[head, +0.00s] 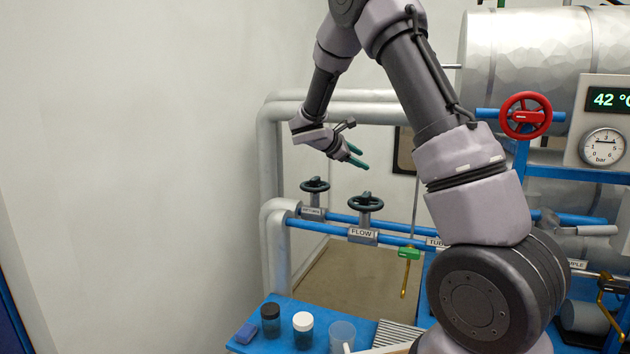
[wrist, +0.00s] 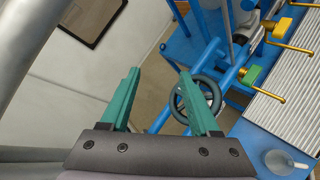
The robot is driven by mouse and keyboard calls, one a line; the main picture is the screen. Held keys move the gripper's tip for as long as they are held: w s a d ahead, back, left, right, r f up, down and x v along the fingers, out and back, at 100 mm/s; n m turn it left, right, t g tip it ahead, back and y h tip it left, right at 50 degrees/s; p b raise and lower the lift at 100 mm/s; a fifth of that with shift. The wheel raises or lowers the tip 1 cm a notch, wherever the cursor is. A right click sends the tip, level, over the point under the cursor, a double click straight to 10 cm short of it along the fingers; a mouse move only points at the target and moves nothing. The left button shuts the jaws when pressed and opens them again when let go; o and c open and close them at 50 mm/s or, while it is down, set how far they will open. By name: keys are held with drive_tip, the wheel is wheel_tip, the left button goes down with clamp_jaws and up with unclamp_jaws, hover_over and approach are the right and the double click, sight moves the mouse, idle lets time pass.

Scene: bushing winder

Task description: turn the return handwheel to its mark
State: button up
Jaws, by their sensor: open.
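Two dark handwheels stand on the blue pipes in the head view. The rear-left handwheel (head: 315,185) has a small label plate (head: 311,212) that I cannot read clearly. The nearer handwheel (head: 366,202) stands above a plate reading FLOW (head: 362,233). I cannot make out a mark on either wheel. My gripper (head: 361,157) is open and empty, above and apart from both wheels. In the wrist view my gripper (wrist: 160,73) has its green fingers spread, and a dark handwheel (wrist: 209,94) shows partly behind the right finger. I cannot tell which wheel that is.
A red handwheel (head: 525,116) and a gauge (head: 602,147) are at the right. A green valve lever (head: 409,253) hangs beside the pipes. The left side is open wall.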

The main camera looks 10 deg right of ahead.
drive_tip(key=w+a+f+n+t, duration=0.5)
drive_tip(key=w+a+f+n, duration=0.25)
drive_tip(key=w, duration=0.25)
drive_tip(key=n+t+y, duration=0.1)
drive_tip(key=n+t, duration=0.3)
drive_tip(key=n, duration=0.3)
approach(315, 178)
drive_tip(key=shift+m, duration=0.25)
drive_tip(key=x, duration=0.9)
drive_tip(key=shift+w+d+f, duration=0.1)
drive_tip(key=shift+w+d, duration=0.15)
drive_tip(key=shift+w, duration=0.05)
clamp_jaws()
